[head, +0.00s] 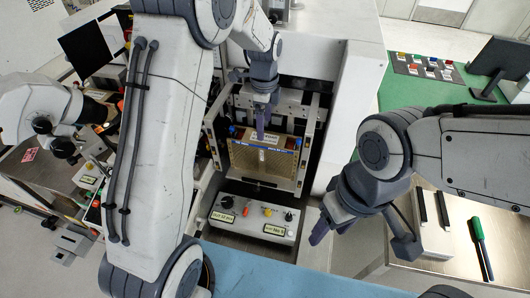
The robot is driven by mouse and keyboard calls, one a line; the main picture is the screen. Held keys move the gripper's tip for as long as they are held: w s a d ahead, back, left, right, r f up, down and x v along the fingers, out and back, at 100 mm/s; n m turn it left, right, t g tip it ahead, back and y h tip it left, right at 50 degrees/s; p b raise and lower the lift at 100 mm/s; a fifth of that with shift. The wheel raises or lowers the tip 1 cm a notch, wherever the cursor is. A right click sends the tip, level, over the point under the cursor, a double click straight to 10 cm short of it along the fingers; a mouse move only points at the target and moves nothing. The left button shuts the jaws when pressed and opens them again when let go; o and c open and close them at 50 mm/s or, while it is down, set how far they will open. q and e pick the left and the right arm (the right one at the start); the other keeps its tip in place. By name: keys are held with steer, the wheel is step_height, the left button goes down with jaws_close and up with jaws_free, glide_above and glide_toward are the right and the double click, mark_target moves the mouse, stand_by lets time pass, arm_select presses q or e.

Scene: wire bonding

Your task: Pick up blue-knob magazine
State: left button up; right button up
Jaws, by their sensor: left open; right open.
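A gold-brown slotted magazine (282,163) stands in the recessed bay of the white machine at the centre of the head view. It has a blue strip along its upper front and a pale label above. My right gripper (362,242) is open and empty to the lower right, apart from the magazine.
Metal rails flank the magazine. A control box (232,220) with several knobs sits just below it. A microscope (50,105) stands at left.

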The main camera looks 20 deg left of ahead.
mark_target(265, 154)
arm_select(q)
steer(key=shift+f+p, duration=0.7)
steer(key=shift+f, duration=2.35)
jaws_close()
